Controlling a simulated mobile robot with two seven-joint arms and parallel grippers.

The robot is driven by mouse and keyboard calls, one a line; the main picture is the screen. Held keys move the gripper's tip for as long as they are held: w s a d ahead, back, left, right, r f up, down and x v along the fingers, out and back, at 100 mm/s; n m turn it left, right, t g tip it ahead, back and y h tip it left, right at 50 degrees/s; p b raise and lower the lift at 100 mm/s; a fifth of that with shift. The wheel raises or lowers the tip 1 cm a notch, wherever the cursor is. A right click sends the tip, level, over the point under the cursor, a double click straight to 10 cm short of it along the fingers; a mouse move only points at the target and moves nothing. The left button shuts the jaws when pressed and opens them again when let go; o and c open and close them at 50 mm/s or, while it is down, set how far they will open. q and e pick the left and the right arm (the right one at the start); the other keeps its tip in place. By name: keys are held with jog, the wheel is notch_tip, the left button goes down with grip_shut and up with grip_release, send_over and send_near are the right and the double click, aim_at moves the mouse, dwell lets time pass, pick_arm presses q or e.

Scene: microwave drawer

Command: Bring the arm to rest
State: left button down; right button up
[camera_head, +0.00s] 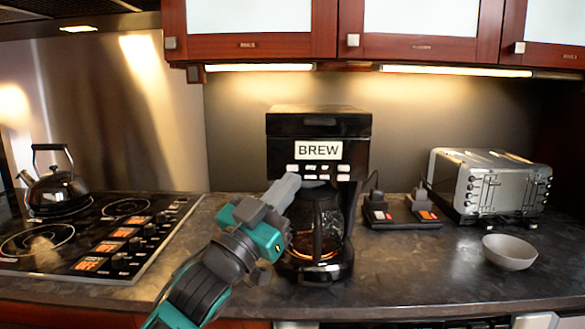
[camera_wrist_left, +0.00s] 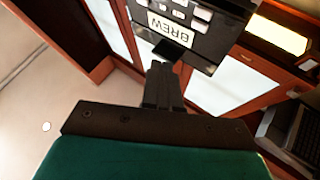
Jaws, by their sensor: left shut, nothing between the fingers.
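My left gripper (camera_head: 287,187) reaches in from the lower left in the head view, its fingers shut and empty. Its tip is in front of the black coffee maker (camera_head: 319,126), near the top of the glass pot (camera_head: 322,226). I cannot tell whether the fingers touch it. In the left wrist view my left gripper's closed fingers (camera_wrist_left: 164,84) point toward the coffee maker's BREW panel (camera_wrist_left: 172,25). My right gripper shows in neither view.
A stove (camera_head: 90,240) with a kettle (camera_head: 57,190) is at the left. A toaster (camera_head: 490,183), a grey bowl (camera_head: 509,252) and black switch boxes (camera_head: 402,212) are at the right. Cabinets (camera_head: 420,30) hang above. The front right counter (camera_head: 420,275) is clear.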

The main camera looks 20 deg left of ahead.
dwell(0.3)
pick_arm(q)
jog(key=s+a+f+n+g+y, duration=0.1)
jog(key=s+f+n+g+y, duration=0.1)
jog(key=f, duration=1)
jog(key=s+f+n+g+y, duration=0.1)
jog(key=s+f+g+y, duration=0.15)
jog(key=f, duration=0.95)
jog(key=s+f+n+g+y+p, duration=0.1)
jog(key=s+f+g, duration=0.5)
jog(key=s+f, duration=1.1)
notch_tip(320, 180, down, 4)
jog(key=shift+a+r+y, duration=0.2)
jog(key=shift+a+y, duration=0.05)
jog(key=shift+y, duration=0.4)
